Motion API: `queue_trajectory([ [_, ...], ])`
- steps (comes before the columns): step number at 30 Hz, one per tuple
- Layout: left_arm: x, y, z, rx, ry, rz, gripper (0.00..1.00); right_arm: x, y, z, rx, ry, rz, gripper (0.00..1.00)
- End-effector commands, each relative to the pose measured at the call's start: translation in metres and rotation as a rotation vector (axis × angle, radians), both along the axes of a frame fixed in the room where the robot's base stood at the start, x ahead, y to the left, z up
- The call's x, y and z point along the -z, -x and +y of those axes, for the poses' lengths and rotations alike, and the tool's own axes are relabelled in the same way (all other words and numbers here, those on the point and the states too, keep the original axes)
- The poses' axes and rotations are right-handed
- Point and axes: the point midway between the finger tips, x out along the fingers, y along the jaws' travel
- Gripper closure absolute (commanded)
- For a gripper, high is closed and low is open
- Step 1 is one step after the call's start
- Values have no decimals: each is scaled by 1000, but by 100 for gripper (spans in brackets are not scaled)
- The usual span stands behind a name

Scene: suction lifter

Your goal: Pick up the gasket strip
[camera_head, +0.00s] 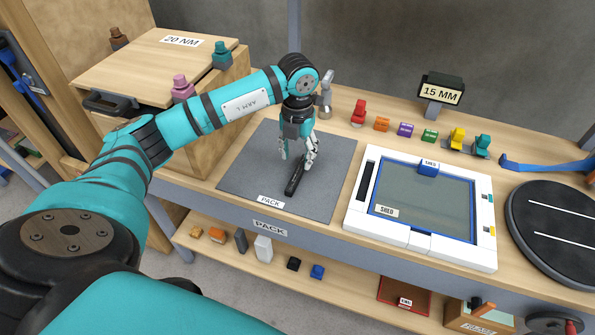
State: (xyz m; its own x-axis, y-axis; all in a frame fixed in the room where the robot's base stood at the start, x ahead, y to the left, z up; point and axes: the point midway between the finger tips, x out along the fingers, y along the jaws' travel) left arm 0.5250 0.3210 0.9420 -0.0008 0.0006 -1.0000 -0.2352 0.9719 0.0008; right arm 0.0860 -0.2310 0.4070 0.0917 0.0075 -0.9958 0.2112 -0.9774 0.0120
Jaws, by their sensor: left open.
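A short black strip (293,186), which looks like the gasket strip, lies on the grey PACK mat (244,183). My left gripper (298,166) points down right over the strip, its fingers apart on either side of the strip's upper part. I cannot tell whether the fingers touch it. The strip's far end is partly hidden by the gripper. My right gripper is not in view.
Right of the mat stands a white frame (352,222) with a dark glass panel and blue clips. A round black plate (560,240) is farther right. Small coloured blocks and a 15 MM sign (441,94) line the back. A wooden box (140,62) stands at left.

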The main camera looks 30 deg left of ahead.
Motion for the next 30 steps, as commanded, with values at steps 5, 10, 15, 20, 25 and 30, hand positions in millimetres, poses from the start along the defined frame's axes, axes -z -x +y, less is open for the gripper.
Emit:
queue_trajectory([
  [5,17,0,0,1,0,0,53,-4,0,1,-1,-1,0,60],
  [10,30,1,1,0,0,4,53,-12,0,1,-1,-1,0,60],
  [15,57,0,2,0,2,3,53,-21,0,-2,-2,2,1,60],
  [20,69,0,2,1,1,0,53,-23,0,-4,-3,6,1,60],
  [25,71,-1,2,2,1,-1,53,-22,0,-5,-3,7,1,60],
  [30,70,0,2,2,1,-1,70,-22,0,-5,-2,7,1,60],
])
